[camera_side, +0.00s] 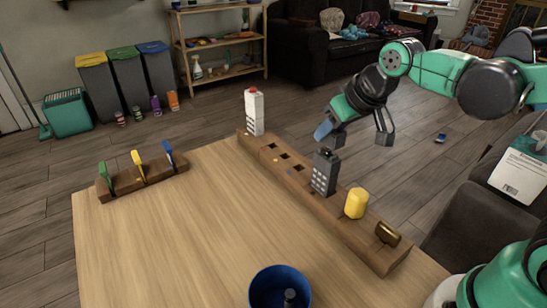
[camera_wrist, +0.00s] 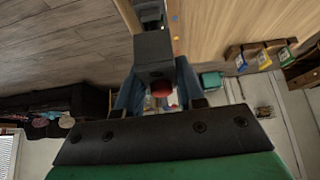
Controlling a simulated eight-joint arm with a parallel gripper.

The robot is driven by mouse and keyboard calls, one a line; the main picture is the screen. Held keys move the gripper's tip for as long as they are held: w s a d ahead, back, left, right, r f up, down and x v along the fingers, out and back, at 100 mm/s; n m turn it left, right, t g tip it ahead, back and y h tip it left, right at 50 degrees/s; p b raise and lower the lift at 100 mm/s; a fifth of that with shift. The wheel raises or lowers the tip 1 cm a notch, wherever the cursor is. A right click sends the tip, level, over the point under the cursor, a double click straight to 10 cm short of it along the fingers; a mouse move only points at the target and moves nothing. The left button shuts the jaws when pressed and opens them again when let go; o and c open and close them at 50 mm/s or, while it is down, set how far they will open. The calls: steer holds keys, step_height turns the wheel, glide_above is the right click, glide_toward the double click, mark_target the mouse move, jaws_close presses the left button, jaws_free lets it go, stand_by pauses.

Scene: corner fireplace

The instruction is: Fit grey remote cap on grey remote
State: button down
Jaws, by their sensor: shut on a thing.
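The grey remote (camera_side: 325,172) stands upright in the brown wooden rack, with buttons on its front and a dark top. My gripper (camera_side: 358,139) is above and just behind it in the side view. In the wrist view my gripper (camera_wrist: 158,88) has blue finger pads on both sides of a dark grey block (camera_wrist: 153,48), which I take to be the grey remote cap. It is shut on this block. The block cannot be made out clearly in the side view, and whether it touches the remote cannot be told.
A blue bowl (camera_side: 280,289) is at the front. A small rack (camera_side: 143,180) with coloured handles is at left. The table middle is clear.

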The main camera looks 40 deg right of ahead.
mark_target(342, 134)
steer(key=shift+f, duration=1.35)
stand_by(0.5)
steer(key=shift+c, duration=2.3)
jaws_free()
steer(key=shift+v, duration=2.55)
steer(key=shift+s, duration=0.3)
steer(key=shift+t, duration=0.3)
steer(key=shift+s+f, duration=1.5)
